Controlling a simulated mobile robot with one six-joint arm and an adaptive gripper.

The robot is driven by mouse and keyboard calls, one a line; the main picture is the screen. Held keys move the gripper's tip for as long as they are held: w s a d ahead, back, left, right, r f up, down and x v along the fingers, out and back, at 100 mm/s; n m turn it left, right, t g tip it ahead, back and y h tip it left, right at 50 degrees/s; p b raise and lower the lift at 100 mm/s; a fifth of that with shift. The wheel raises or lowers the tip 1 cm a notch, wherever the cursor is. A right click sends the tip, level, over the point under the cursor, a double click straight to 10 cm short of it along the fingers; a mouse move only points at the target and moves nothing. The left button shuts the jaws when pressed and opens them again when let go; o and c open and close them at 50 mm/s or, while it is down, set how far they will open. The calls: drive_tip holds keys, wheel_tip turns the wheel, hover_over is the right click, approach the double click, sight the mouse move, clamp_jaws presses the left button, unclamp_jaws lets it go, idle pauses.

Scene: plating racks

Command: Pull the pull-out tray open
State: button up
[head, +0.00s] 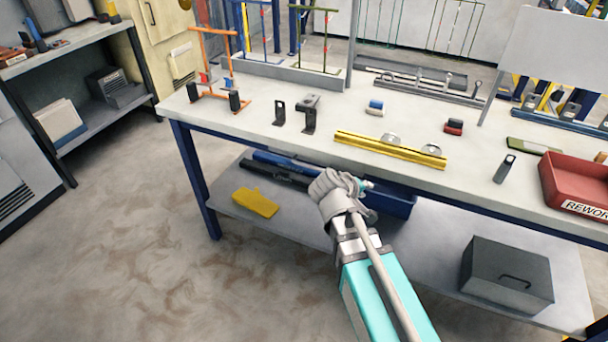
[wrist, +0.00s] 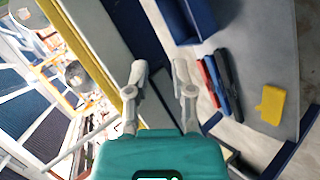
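A blue tray (head: 396,203) shows under the front edge of the workbench, just right of my gripper (head: 362,184), which hides its left part. In the wrist view the blue tray (wrist: 182,24) is at the top, cut off by the picture edge, beyond my fingers. My gripper (wrist: 160,72) has its two fingers apart with nothing between them. It is near the bench's front edge, beside the dark blue frame rail (wrist: 138,30). No contact with the tray shows. I cannot tell how far the tray is pulled out.
The workbench top (head: 265,140) carries a yellow bar (head: 390,149), small brackets and a red rework bin (head: 575,184). On the lower shelf (head: 440,247) are a yellow piece (head: 255,202), long dark and blue items, and a grey box (head: 507,272). The floor (head: 150,240) at left is clear.

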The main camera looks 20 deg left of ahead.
drive_tip(key=s+a+f+n+t+y+b, duration=0.1)
drive_tip(key=a+n+t+b, duration=0.2)
drive_tip(key=a, duration=0.6)
drive_tip(key=n+t+y+b, duration=0.3)
drive_tip(key=n+b, duration=0.1)
approach(308, 166)
drive_tip(key=s, duration=0.3)
drive_tip(key=shift+s+a, duration=0.1)
drive_tip(key=shift+a, duration=0.2)
drive_tip(key=b+x, duration=0.1)
drive_tip(key=x, duration=0.3)
drive_tip(key=b+x, duration=0.1)
drive_tip(key=x, duration=0.4)
drive_tip(key=b+x, duration=0.1)
drive_tip(key=x, duration=0.3)
drive_tip(key=shift+w+d+r, duration=0.1)
drive_tip(key=shift+w+r, duration=0.05)
drive_tip(key=shift+w, duration=0.3)
clamp_jaws()
